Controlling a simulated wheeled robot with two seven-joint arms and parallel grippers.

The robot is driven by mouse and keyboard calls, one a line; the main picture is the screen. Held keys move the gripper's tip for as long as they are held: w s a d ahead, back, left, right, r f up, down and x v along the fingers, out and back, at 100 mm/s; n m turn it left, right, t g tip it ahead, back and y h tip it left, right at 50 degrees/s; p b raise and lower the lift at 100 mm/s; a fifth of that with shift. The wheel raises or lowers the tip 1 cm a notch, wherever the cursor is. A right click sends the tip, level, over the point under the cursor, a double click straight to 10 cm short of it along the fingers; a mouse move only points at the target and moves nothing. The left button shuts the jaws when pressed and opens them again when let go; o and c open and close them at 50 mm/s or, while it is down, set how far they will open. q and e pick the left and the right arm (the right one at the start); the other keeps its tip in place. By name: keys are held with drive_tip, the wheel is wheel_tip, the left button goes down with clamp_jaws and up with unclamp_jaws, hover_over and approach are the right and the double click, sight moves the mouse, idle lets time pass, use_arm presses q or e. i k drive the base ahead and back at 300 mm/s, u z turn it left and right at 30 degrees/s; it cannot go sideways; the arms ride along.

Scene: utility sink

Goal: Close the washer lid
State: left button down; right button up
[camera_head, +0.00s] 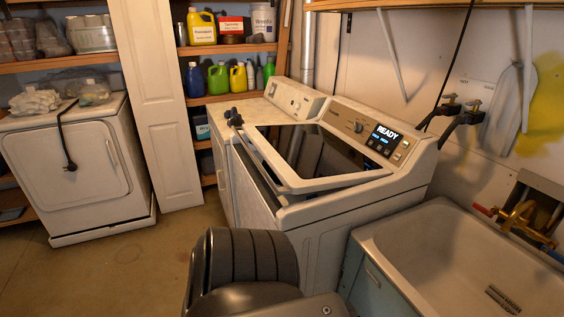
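The washer (335,235) stands in the middle, with a lit READY display on its sloped panel (375,140). Its lid (338,183) has a pale frame around dark glass. The lid looks tilted up a little, with a dark gap between its left-front edge and the washer top. A small dark fitting (234,118) sits by the lid's left corner; I cannot tell what it is. Neither of my grippers is visible. A dark ribbed part of my own body covers the bottom centre and hides some floor before the washer.
A utility sink (385,233) with a brass faucet (528,216) stands close on the washer's right. Another white machine (90,170) is at the left. Shelves with bottles (218,77) stand behind. Open floor (130,255) lies left of the washer.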

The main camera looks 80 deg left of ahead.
sight(306, 157)
drive_tip(key=z, duration=0.4)
drive_tip(key=k, duration=1.2)
drive_tip(key=u, duration=1.4)
drive_tip(key=i, duration=0.5)
drive_tip(key=z, duration=0.15)
